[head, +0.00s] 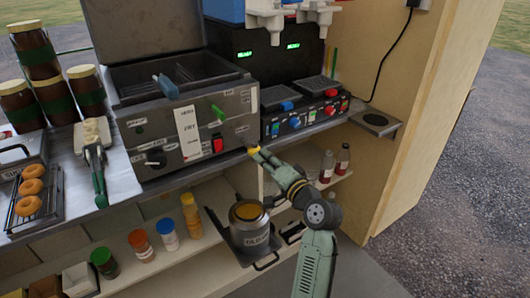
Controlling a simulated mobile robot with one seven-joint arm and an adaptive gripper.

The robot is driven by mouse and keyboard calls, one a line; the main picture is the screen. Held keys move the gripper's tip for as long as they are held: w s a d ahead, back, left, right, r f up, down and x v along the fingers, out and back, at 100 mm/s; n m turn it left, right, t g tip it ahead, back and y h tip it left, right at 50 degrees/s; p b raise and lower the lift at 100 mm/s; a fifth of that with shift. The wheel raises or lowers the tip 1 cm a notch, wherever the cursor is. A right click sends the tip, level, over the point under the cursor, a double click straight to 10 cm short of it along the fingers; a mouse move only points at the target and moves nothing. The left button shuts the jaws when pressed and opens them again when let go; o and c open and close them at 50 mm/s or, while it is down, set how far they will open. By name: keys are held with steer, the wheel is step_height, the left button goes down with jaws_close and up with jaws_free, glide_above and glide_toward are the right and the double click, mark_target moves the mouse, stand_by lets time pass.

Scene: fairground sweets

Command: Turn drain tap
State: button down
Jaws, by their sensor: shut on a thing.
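The fryer (185,130) is a steel box with its lid up, standing on the counter. My gripper (254,150) has yellow fingertips and is at the fryer's lower right front corner. It is shut on a small part there, which I take to be the drain tap; the fingers hide most of it, so its turn angle cannot be told. A metal pot (250,238) with a label and amber contents stands on a dark tray below my gripper. A green lever (218,113) and a red switch (217,145) are on the fryer front, left of my gripper.
A black twin-plate appliance (305,104) with coloured knobs stands right of the fryer. Tongs (96,165) and a rack of doughnuts (35,195) lie at left. Jars (140,245) and bottles (342,160) stand on the shelf below. My arm crosses the shelf's right part.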

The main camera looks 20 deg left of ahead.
steer(key=m+p, duration=0.2)
steer(key=m, duration=0.2)
steer(key=shift+m, duration=0.4)
stand_by(0.4)
steer(key=c, duration=1.7)
jaws_free()
steer(key=v, duration=1.2)
